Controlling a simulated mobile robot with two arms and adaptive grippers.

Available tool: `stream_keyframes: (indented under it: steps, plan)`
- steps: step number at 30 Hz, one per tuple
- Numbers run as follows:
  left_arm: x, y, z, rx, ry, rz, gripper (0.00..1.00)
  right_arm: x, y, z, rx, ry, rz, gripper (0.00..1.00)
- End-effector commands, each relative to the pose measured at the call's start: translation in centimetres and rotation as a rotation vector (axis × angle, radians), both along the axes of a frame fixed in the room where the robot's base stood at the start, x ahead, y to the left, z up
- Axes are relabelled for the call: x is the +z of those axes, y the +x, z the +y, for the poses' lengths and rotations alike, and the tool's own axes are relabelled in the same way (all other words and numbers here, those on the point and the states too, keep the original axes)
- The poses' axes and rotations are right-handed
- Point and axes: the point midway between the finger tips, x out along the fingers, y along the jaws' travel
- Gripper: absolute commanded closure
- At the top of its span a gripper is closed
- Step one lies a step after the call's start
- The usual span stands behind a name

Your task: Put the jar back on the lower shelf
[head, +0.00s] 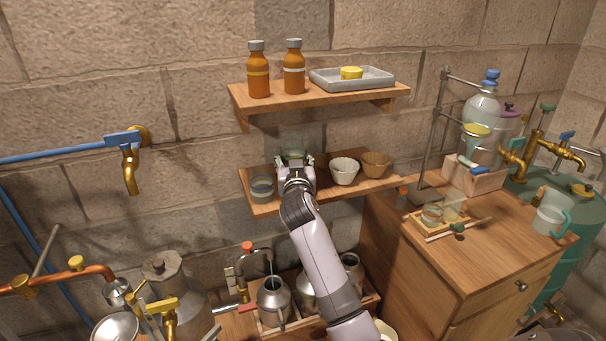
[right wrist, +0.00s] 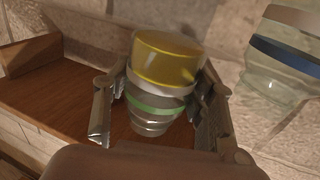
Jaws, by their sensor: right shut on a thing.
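My right gripper (head: 295,165) is at the lower shelf (head: 325,195), near its left end. It is shut on a clear glass jar (head: 292,153) that is mostly hidden behind the gripper in the head view. In the right wrist view the jar (right wrist: 160,88) shows a yellow part, a pale band and a green band, with a finger on each side. I cannot tell whether the jar rests on the shelf or hangs just above it. My left gripper is not in view.
A blue-banded jar (head: 262,188) stands left of my gripper; a white fluted cup (head: 344,171) and a brown cup (head: 376,164) stand right of it. The upper shelf (head: 320,96) overhead holds two amber bottles (head: 258,72) and a grey tray (head: 335,82). Metal jugs (head: 273,298) stand below.

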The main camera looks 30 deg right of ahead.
Motion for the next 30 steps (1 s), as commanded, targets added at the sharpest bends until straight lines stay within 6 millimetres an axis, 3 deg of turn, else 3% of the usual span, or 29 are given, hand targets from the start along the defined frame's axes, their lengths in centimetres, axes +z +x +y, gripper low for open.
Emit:
stream_keyframes:
  steps: [3,15,27,28,30]
  plan:
    - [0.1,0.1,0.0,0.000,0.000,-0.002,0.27,-1.9,0.0,0.0,0.000,-0.001,0.002,0.89]
    - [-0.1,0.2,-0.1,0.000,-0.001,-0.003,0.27,-6.2,0.0,0.0,0.001,-0.001,-0.002,0.89]
    - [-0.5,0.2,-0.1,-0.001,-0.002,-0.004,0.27,-6.8,0.0,0.0,0.001,-0.001,-0.003,0.89]
    - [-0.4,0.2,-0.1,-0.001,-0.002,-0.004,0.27,-6.7,0.0,0.0,0.000,0.000,-0.002,0.48]
    - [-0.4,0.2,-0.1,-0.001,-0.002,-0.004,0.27,-6.7,0.0,0.0,0.000,0.000,-0.001,0.43]
